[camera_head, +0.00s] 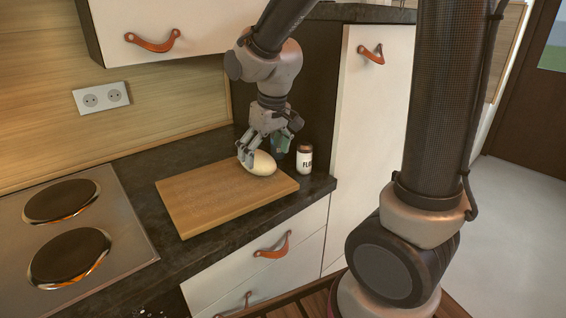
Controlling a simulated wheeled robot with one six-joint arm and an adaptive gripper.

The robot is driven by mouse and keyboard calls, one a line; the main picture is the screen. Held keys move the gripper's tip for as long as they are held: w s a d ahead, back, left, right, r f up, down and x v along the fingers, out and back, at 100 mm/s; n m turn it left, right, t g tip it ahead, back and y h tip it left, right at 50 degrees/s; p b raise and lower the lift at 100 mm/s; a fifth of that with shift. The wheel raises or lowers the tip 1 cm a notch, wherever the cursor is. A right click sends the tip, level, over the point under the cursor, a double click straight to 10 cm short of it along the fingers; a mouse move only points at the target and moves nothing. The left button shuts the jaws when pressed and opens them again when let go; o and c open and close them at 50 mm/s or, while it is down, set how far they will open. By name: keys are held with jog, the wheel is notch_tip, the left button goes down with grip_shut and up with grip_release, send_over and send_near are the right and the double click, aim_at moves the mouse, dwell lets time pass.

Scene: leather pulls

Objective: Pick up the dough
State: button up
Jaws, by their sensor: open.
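The dough (264,164) is a pale, rounded lump on the right part of a wooden cutting board (195,207). My gripper (256,157) points down at the dough, with its fingers open. One finger is at the dough's left side, and another part reaches behind its right side. I cannot tell whether the fingers touch the dough. The gripper hides part of the dough's back.
A jar with a dark lid and a white label (304,160) stands just right of the board. A cooktop (70,235) is at the left. An upper cabinet (190,35) hangs above the counter.

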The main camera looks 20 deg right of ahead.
aim_at(259, 153)
jog(key=w, duration=0.1)
jog(key=w+r+t, duration=0.1)
jog(key=w, duration=0.1)
jog(key=shift+w+d+r+t, duration=0.25)
jog(key=shift+r+t, duration=0.05)
jog(key=shift+t, duration=0.1)
jog(key=x, duration=0.7)
jog(key=shift+w+d+f, duration=0.15)
jog(key=shift+w+f, duration=0.15)
jog(key=shift+f, duration=0.05)
jog(key=c, duration=1.4)
